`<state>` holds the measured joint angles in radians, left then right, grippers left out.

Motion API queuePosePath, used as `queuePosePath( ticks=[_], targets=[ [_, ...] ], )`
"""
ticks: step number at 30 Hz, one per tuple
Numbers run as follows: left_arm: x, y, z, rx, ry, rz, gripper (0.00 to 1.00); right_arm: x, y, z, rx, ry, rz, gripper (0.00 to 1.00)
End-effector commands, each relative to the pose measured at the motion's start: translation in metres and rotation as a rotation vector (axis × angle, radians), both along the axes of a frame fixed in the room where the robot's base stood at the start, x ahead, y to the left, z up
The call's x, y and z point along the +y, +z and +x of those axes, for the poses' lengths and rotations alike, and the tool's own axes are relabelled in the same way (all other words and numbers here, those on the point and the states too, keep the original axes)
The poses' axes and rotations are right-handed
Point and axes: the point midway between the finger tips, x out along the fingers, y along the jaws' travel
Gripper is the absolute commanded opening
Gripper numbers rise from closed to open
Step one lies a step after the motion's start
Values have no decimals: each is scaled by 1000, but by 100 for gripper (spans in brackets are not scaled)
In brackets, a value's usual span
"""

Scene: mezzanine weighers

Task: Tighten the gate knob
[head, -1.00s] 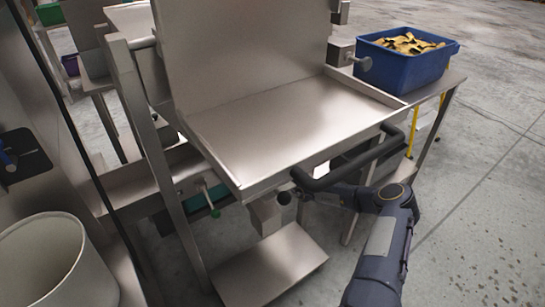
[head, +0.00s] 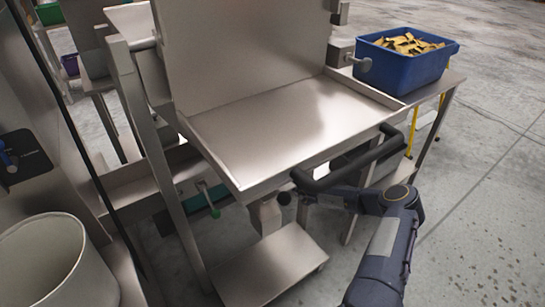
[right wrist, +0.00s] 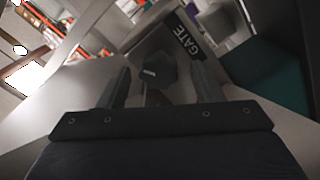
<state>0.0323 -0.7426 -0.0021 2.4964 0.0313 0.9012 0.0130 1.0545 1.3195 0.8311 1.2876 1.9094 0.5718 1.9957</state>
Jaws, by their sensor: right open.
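In the right wrist view a dark faceted knob (right wrist: 158,72), with a small light mark on it, sits between the two fingers of my right gripper (right wrist: 161,70). The fingers stand apart, with a visible gap on each side of the knob. A dark plate lettered GATE (right wrist: 186,42) is just beyond it. In the head view my right arm reaches in from the lower right under the front of the metal tray (head: 285,115); its gripper is hidden there. A dark ball (head: 284,198) shows below the tray's front edge. My left gripper is out of view.
A black bar handle (head: 350,168) runs along the tray's front right, close above my right arm. A blue bin (head: 415,70) of yellowish pieces stands at the upper right. A pale round container (head: 45,262) is at the lower left. Floor at right is open.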

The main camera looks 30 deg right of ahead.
Motion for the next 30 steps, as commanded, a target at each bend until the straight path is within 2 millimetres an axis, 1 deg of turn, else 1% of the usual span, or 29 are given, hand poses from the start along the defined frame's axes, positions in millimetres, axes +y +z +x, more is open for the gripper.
queuePosePath(
  ticks=[1,6,9,12,16,30],
  targets=[
    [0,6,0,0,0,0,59,-2,3,-9,2,-1,2,60],
    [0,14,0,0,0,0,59,-4,2,-40,3,-2,3,60],
    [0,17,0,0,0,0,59,-5,2,-53,1,-2,2,60],
    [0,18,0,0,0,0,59,-5,1,-61,2,-1,3,60],
    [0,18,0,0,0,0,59,-5,0,-64,1,-1,2,60],
    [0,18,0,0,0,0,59,-5,0,-64,1,-1,2,60]
  ],
)
